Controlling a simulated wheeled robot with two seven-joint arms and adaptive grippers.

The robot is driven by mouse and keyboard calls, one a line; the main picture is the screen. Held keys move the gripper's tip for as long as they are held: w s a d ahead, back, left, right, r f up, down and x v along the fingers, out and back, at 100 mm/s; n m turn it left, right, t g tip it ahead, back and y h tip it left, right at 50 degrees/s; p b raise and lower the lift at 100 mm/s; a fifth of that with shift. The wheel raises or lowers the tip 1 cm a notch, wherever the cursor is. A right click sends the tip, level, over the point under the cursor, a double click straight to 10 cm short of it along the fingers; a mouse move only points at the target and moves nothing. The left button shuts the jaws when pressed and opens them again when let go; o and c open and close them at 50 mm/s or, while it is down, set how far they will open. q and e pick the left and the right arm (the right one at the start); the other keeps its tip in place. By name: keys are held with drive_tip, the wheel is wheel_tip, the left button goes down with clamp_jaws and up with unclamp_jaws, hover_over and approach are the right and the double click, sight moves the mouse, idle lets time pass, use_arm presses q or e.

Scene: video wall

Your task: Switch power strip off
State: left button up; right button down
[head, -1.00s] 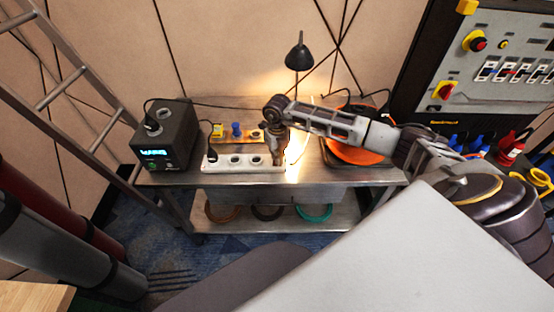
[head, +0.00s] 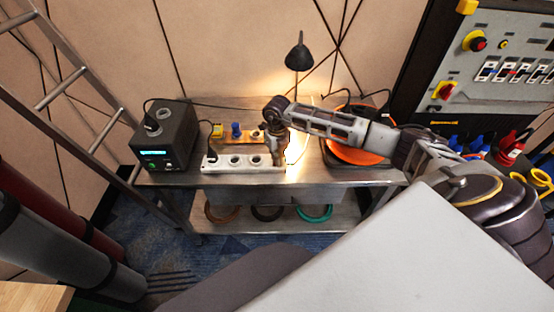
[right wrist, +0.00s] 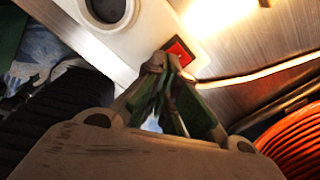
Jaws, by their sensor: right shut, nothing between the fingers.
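The white power strip (head: 236,169) lies along the front of the metal bench, with round sockets and a black plug in its left end. My right gripper (head: 278,162) points down at the strip's right end and hides that end in the head view. In the right wrist view the strip (right wrist: 66,10) shows with a dark round socket and a red switch (right wrist: 180,50) at its end. The right gripper's fingertips (right wrist: 167,62) are shut, empty, and close against the switch's near edge; contact is hard to tell. My left gripper is not in view.
A black box with a lit display (head: 165,142) stands left on the bench (head: 300,178). A black lamp (head: 299,52) stands behind. An orange cable coil (head: 352,157) lies right, under my arm; its cable also shows in the right wrist view (right wrist: 298,140). A ladder leans left.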

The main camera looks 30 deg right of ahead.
drive_tip(key=shift+r+p, duration=0.5)
drive_tip(key=shift+r, duration=0.3)
drive_tip(key=shift+r+p, duration=1.5)
drive_tip(key=shift+r, duration=1.15)
